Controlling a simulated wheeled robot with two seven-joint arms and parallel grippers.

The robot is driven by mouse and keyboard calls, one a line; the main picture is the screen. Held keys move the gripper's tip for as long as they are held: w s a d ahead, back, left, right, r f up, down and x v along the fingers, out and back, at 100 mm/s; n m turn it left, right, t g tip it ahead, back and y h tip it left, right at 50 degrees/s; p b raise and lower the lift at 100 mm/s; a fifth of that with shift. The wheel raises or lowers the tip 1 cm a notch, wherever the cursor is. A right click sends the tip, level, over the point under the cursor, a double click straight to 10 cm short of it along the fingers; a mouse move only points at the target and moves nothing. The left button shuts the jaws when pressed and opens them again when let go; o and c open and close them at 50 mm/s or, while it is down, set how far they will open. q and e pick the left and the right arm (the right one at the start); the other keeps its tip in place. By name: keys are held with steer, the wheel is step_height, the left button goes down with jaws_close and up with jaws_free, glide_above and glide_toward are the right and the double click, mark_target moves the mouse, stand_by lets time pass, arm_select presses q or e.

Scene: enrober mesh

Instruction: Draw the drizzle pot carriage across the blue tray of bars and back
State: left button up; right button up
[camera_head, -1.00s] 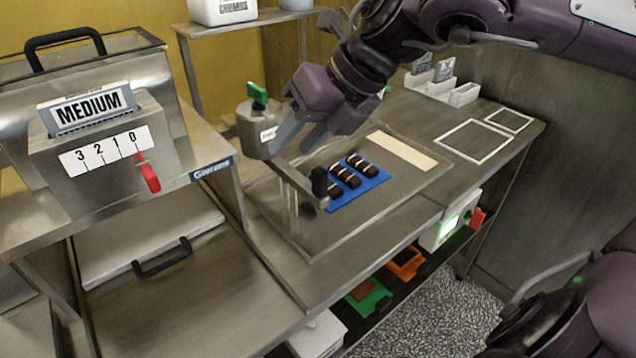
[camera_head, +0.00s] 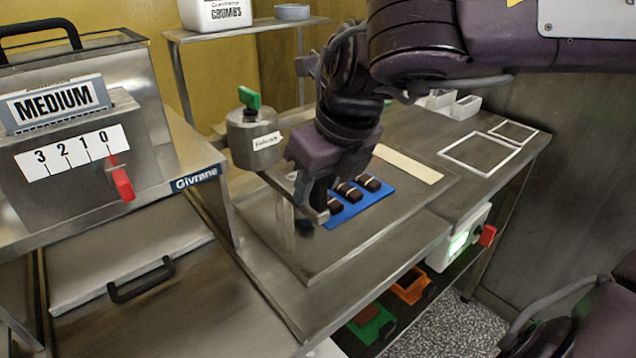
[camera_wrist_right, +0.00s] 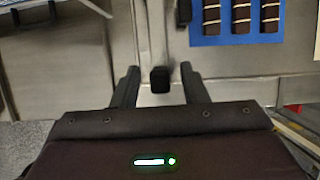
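The drizzle pot (camera_head: 253,148) is a steel cylinder with a green valve handle, left of the blue tray. Its carriage bar (camera_head: 283,187) runs from below the pot to a black knob (camera_wrist_right: 160,79) at the near end. The blue tray (camera_head: 372,205) lies on the steel bench and holds several dark bars (camera_head: 348,191) with pale stripes. My right gripper (camera_head: 316,200) is down at the knob, left of the tray. In the wrist view its open fingers (camera_wrist_right: 160,75) stand either side of the knob, with gaps showing. My left gripper is out of view.
A machine with a MEDIUM sign and red lever (camera_head: 122,183) stands at left. A pale strip (camera_head: 408,163) and white outlined rectangles (camera_head: 480,153) lie right of the tray. A green-lit box (camera_head: 459,240) with a red knob is on the bench front.

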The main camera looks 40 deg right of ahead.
steer(key=shift+f, duration=0.2)
steer(key=shift+c, duration=0.4)
jaws_close()
